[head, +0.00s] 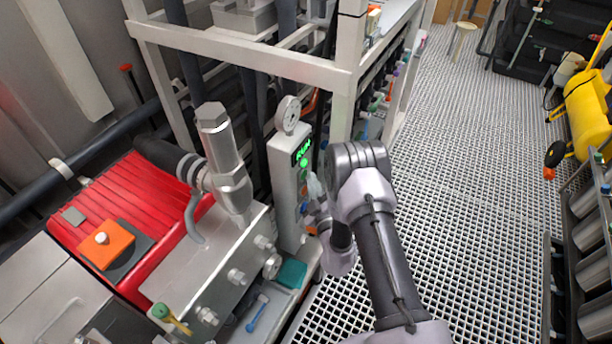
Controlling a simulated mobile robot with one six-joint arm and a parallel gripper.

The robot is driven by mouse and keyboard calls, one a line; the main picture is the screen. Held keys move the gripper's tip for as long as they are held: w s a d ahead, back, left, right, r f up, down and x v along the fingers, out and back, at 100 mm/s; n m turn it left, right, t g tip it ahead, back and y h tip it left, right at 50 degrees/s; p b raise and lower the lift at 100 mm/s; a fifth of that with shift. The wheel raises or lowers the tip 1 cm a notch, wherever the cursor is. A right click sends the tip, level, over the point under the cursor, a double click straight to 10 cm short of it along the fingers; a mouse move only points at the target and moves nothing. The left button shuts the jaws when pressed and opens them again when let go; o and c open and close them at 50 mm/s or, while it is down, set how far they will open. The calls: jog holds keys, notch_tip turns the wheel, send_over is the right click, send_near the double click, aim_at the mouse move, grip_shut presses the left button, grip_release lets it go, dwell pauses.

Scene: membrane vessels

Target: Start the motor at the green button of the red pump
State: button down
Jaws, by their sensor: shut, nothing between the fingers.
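The red pump (140,205) with its ribbed red housing stands at the left. Beside its metal block rises a grey control post (284,190) with a column of buttons on its right face. A small display (302,150) at the top of that face glows green and appears to read RUN. Below it a green button (303,163) is lit. My gripper (313,187) is shut and empty, close to the panel below the lit button. Whether it touches the panel I cannot tell. It partly hides the lower buttons.
A round gauge (287,114) sits on top of the post. A white frame (340,85) with pipes stands behind. A teal cloth (291,274) and a blue tool (257,313) lie on the pump's base. The grated floor (465,190) to the right is clear.

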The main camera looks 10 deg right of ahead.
jog(key=shift+s+d, duration=0.5)
jog(key=shift+d, duration=0.15)
jog(key=s+d, duration=0.1)
jog(key=d, duration=0.1)
jog(key=s+d, duration=0.2)
dwell(0.4)
dwell(0.6)
